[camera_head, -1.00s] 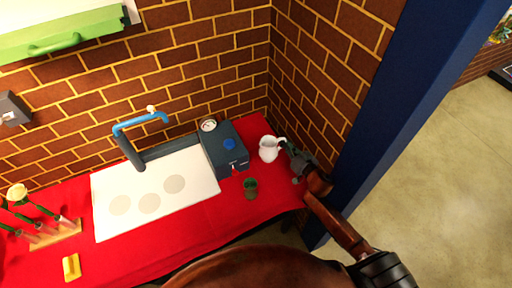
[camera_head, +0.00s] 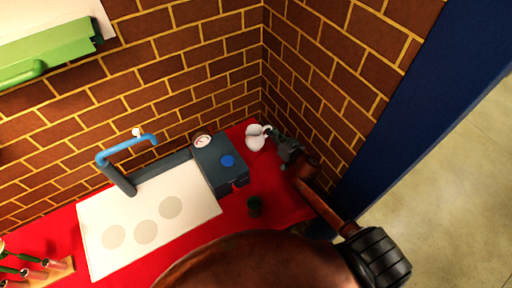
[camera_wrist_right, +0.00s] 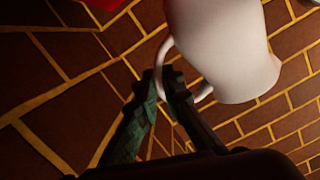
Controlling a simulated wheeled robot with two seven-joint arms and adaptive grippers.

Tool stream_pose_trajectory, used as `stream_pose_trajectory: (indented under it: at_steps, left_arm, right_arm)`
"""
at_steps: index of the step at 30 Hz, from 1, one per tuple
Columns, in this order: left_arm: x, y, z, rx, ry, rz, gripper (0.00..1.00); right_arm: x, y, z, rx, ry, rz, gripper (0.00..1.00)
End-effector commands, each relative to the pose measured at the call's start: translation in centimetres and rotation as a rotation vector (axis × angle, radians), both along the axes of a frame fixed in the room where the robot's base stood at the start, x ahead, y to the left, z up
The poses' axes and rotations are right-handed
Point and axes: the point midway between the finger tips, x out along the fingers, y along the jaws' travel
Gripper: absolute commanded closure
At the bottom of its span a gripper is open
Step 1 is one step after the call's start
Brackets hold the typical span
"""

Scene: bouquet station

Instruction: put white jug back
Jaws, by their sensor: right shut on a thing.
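The white jug (camera_head: 255,138) is at the back right of the red counter, close to the brick corner. My right gripper (camera_head: 275,136) reaches it from the right and is shut on its handle. In the right wrist view the jug (camera_wrist_right: 222,50) fills the upper right, and the fingers of my right gripper (camera_wrist_right: 165,92) close around its curved handle. Whether the jug's base touches the counter cannot be told. My left gripper is not in view.
A dark machine (camera_head: 221,165) with a gauge and blue knob stands left of the jug. A white board (camera_head: 150,216) with grey circles and a blue tap (camera_head: 126,148) are further left. Brick walls close off the back and right.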

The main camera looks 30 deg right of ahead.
Motion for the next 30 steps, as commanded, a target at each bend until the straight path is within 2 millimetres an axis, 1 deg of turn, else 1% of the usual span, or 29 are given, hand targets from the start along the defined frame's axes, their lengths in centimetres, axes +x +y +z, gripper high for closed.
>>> stream_pose_trajectory:
  at_steps: [1, 4, 7, 10, 14, 18, 21, 25, 30]
  left_arm:
    - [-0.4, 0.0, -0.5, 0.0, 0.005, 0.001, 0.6]
    - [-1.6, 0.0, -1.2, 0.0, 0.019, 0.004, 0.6]
    - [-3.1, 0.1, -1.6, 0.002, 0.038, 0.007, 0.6]
    - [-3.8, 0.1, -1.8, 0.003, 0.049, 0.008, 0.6]
    - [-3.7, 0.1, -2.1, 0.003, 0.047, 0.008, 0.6]
    - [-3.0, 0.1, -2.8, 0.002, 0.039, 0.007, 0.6]
    - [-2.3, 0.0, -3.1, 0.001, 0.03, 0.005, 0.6]
    - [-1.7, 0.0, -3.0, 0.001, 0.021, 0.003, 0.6]
    - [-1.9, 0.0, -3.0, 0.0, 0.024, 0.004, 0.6]
  right_arm:
    - [0.1, 0.3, -1.3, 0.005, 0.002, 0.002, 1.0]
    - [0.4, 0.7, -3.2, 0.006, 0.002, 0.007, 1.0]
    - [0.5, 0.9, -4.5, 0.004, 0.002, 0.012, 1.0]
    - [0.5, 0.9, -5.1, 0.004, -0.001, 0.014, 1.0]
    - [0.5, 0.9, -5.9, 0.004, 0.0, 0.012, 1.0]
    - [0.5, 0.8, -7.9, 0.006, 0.001, 0.01, 1.0]
    - [0.4, 0.7, -8.9, 0.004, 0.0, 0.01, 1.0]
    - [0.4, 0.7, -8.8, 0.004, -0.002, 0.012, 1.0]
    - [0.4, 0.7, -8.9, 0.003, -0.001, 0.011, 1.0]
